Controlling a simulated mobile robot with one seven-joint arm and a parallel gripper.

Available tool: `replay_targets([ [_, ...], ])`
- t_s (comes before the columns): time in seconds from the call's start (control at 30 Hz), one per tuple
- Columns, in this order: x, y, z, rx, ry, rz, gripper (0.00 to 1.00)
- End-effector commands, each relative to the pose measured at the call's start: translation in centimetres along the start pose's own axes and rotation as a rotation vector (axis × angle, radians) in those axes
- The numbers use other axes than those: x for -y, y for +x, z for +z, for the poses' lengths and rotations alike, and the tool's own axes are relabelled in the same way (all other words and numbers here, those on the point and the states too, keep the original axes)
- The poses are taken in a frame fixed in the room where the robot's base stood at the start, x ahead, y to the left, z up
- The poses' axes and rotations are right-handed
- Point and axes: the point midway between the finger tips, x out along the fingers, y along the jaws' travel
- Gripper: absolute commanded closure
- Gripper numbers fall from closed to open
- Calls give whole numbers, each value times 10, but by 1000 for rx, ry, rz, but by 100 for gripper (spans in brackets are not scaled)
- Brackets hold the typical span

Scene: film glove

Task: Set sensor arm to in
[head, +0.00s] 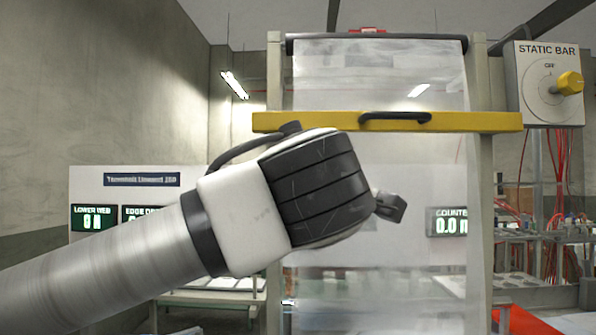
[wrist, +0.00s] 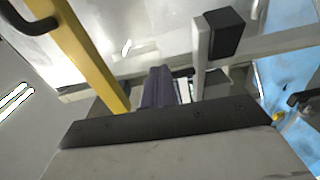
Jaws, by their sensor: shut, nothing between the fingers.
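My gripper (wrist: 160,72) is shut and empty; its dark fingers show together at the middle of the wrist view. In the wrist view, a pale grey bar with a black block (wrist: 226,34) on it stands just right of the fingertips. This looks like the sensor arm, but no label on it is readable. I cannot tell whether the fingers touch it. In the head view, my wrist covers the area, and a small dark piece (head: 390,207) sticks out to its right. I cannot tell whether that piece is my gripper or the block.
A yellow bar (head: 470,121) with a black handle (head: 395,121) crosses in front of the clear film web (head: 380,80). A static bar dial (head: 548,88) with a yellow knob stands at upper right. A panel with displays (head: 93,218) is behind. Red cables hang at right.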

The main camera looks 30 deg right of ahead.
Motion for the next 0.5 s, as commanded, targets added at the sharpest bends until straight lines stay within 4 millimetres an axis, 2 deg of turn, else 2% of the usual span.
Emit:
replay_targets([
  [0.2,-2,14,4,-97,-2,-9,100],
  [0.5,-1,32,13,-119,-1,-11,100],
])
